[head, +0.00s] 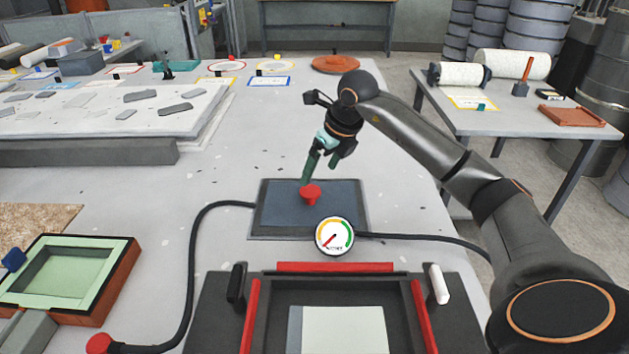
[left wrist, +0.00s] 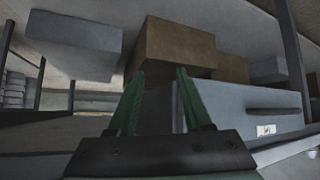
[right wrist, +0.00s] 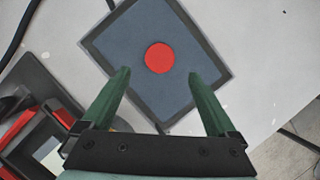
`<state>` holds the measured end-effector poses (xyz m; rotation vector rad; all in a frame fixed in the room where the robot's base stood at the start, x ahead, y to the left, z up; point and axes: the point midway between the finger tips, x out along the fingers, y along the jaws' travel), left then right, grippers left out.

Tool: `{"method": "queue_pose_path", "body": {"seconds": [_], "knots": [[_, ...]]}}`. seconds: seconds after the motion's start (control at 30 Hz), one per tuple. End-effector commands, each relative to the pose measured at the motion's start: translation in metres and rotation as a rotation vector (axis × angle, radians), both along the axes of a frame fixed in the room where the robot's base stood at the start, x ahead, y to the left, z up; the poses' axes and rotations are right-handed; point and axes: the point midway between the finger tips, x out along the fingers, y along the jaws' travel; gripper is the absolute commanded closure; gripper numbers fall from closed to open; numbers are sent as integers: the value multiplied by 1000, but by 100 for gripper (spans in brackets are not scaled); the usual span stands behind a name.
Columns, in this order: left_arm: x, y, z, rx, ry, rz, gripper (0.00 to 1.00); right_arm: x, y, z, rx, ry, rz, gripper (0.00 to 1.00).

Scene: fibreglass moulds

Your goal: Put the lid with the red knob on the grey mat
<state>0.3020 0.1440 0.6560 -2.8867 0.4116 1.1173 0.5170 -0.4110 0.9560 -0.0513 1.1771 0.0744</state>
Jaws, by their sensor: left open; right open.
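The red knob (head: 310,194) stands up from the middle of a flat blue-grey square panel (head: 334,203), which looks like the lid. A darker grey border (head: 258,217) runs around the panel; I cannot tell whether it is the mat's edge or the lid's own rim. My right gripper (head: 319,172) is open just above the knob. In the right wrist view the knob (right wrist: 159,58) shows between and just beyond the fingertips (right wrist: 158,73), apart from both. My left gripper (left wrist: 160,74) is open and empty, away from the table items; the head view does not show it.
A round gauge (head: 334,236) stands at the panel's near edge, and a black hose (head: 193,260) runs to the left. In front is an open dark box (head: 215,305) with red strips and upright handles. A green mould (head: 60,275) is at left. The tabletop right of the panel is mostly clear.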

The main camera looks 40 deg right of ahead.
Motion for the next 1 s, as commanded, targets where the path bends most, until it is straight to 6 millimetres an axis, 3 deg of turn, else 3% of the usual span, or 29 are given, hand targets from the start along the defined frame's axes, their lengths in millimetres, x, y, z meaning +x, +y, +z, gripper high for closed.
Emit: {"method": "queue_pose_path", "body": {"seconds": [0.1, 0.27, 1.0], "knots": [[-1, 2, 0, 2, 2, 2, 50, -6, -1, 17, -1, -2, 1, 7], [-2, 3, -1, 4, 5, 4, 50, -11, -1, 27, -1, 0, 1, 7], [-4, 1, -2, 0, 10, 3, 50, -12, -1, 28, 0, 1, 1, 7]]}}
